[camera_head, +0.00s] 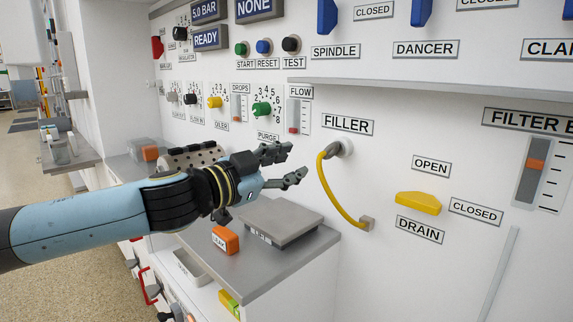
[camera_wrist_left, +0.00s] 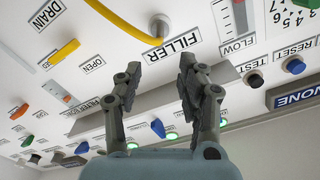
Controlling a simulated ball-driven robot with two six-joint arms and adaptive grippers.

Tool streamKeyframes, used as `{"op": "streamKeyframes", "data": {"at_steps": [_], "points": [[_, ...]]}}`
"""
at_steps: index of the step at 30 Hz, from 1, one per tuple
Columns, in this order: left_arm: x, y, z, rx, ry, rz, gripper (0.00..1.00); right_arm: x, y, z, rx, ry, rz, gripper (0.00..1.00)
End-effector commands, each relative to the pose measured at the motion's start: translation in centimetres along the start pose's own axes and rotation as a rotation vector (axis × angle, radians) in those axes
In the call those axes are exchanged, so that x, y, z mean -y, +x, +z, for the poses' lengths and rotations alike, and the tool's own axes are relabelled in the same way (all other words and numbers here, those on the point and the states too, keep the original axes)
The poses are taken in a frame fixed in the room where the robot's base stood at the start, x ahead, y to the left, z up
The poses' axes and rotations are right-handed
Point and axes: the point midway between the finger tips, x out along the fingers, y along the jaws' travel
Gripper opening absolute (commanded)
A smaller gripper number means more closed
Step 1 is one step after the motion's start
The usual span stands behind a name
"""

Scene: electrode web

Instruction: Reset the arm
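My left gripper (camera_head: 291,166) is held out in front of the white panel, left of the yellow filler hose (camera_head: 332,189) and above the grey bench. Its two fingers are apart with nothing between them. In the left wrist view the gripper (camera_wrist_left: 160,75) shows both dark fingers spread, with the panel beyond. The hose shows there too (camera_wrist_left: 122,24), near the FILLER label (camera_wrist_left: 170,47). My right gripper shows in neither view.
A grey scale-like plate (camera_head: 279,222) and an orange block (camera_head: 225,240) sit on the bench (camera_head: 262,262) below the gripper. The panel carries a yellow DRAIN handle (camera_head: 418,204), a green PURGE knob (camera_head: 262,109) and a ledge (camera_head: 430,88). Open floor lies at far left.

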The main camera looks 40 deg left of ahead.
Motion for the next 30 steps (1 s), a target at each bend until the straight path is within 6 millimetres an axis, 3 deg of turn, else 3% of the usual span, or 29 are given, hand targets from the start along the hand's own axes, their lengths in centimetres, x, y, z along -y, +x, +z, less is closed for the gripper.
{"op": "streamKeyframes", "data": {"at_steps": [11, 14, 16, 19, 22, 26, 30], "points": [[0.0, 0.0, 0.1, 0.003, -0.002, -0.003, 0.39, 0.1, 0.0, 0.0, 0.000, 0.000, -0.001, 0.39], [-0.2, -0.6, 1.0, 0.051, -0.030, -0.040, 0.39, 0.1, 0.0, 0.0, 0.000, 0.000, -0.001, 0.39], [-0.7, -1.9, 2.7, 0.144, -0.074, -0.097, 0.39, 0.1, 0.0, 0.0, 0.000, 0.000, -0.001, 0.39], [-2.8, -5.6, 6.7, 0.388, -0.159, -0.172, 0.39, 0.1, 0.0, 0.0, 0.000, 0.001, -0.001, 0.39], [-6.5, -10.5, 10.3, 0.665, -0.232, -0.163, 0.39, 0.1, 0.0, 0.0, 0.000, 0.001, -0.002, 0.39], [-10.9, -15.5, 12.2, 0.910, -0.286, -0.078, 0.39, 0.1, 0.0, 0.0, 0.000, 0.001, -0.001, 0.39], [-14.9, -19.9, 12.5, 1.091, -0.328, 0.041, 0.39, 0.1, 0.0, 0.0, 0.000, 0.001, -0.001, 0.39]]}}
